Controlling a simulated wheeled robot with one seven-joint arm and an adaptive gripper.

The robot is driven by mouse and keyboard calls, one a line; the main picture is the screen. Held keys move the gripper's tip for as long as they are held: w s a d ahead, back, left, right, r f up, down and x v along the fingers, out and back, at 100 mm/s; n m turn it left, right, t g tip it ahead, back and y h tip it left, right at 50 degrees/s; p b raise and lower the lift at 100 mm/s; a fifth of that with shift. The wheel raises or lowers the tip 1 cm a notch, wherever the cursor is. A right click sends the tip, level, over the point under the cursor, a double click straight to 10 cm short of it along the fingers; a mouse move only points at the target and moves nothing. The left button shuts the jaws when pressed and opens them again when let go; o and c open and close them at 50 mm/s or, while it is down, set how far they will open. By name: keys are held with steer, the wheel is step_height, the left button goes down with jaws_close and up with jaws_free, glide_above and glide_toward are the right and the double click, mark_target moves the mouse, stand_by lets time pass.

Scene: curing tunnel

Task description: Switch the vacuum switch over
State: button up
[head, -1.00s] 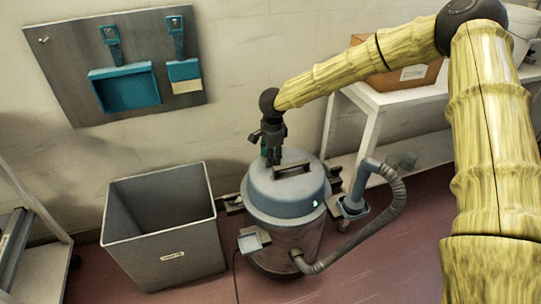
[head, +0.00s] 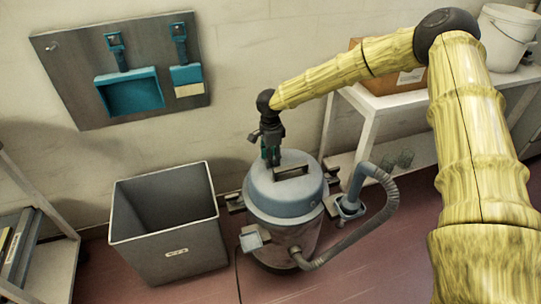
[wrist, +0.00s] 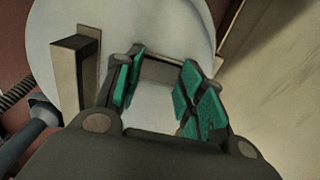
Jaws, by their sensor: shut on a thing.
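The vacuum (head: 286,200) is a drum with a blue-grey lid and a dark bar handle (head: 291,171) on top. My gripper (head: 270,160) points down at the back left of the lid, beside the handle. In the wrist view my gripper (wrist: 158,88) has its green pads on either side of a small brownish piece, the vacuum switch (wrist: 172,72), and is shut on it. The fingers partly cover the switch, so its position cannot be read. The lid handle also shows in the wrist view (wrist: 72,75), left of the fingers.
A grey open bin (head: 165,225) stands left of the vacuum. A ribbed hose (head: 385,215) loops at its right. A white bench (head: 400,100) with a cardboard box and a white bucket (head: 505,38) is at the right. A tool board (head: 75,80) hangs on the wall.

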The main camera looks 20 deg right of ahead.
steer(key=o, duration=1)
steer(key=shift+r, duration=0.1)
step_height(320, 180, up, 12)
steer(key=shift+f, duration=0.1)
